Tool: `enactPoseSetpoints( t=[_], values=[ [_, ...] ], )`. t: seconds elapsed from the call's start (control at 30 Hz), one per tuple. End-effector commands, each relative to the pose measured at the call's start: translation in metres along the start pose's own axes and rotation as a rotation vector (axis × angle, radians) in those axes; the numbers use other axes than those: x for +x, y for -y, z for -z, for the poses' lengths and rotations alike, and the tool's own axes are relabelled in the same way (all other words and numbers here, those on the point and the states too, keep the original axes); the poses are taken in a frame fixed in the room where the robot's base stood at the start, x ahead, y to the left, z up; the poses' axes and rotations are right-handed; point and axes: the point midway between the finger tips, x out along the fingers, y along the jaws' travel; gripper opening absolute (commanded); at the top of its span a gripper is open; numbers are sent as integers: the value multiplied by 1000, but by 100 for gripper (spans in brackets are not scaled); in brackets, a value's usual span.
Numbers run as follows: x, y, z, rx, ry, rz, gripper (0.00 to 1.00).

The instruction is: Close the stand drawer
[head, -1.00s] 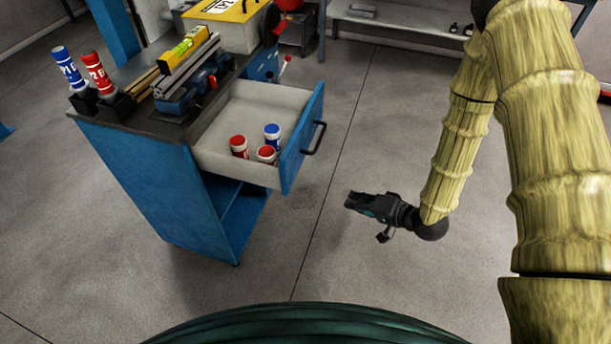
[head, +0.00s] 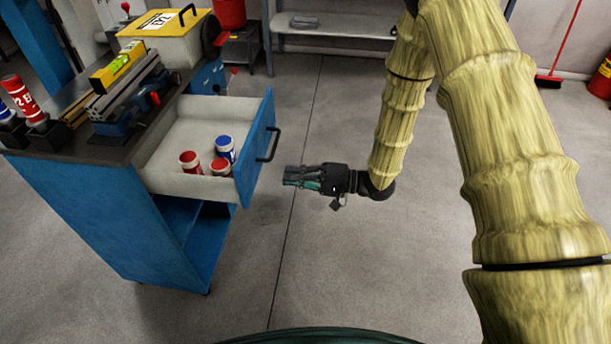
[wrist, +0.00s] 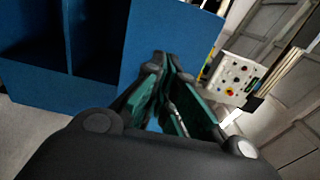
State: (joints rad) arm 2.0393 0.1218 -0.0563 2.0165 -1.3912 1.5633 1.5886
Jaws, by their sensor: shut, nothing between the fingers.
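The stand (head: 95,215) is a blue cabinet with a dark top at the left of the head view. Its drawer (head: 185,135) is pulled out to the right, with a pale inside, a blue front (head: 257,150) and a black bar handle (head: 270,145). Several red and blue cans with white bands stand in it, among them a blue one (head: 225,148) and a red one (head: 190,162). My gripper (head: 286,176) is shut and empty, just right of the drawer front, apart from it in the head view. In the wrist view, its fingers (wrist: 162,60) point toward a blue panel (wrist: 175,35).
On the stand top are a yellow case (head: 165,40), a yellow level (head: 117,68) on metal bars, a blue vise (head: 120,120) and cans in black holders. A grey shelf (head: 335,30) and a red broom (head: 550,80) stand at the back.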

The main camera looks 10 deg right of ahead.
Motion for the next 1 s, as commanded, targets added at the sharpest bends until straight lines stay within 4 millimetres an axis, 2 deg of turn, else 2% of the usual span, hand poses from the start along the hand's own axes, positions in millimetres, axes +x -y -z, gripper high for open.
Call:
enactPoseSetpoints(
  t=[0.3,0.5,0.7,1.0],
  values=[
    [52,1,-1,0,2,0,0],
    [73,0,-1,0,0,-1,0],
    [80,0,0,0,0,0,0],
    [80,0,0,0,0,0,0]
  ],
)
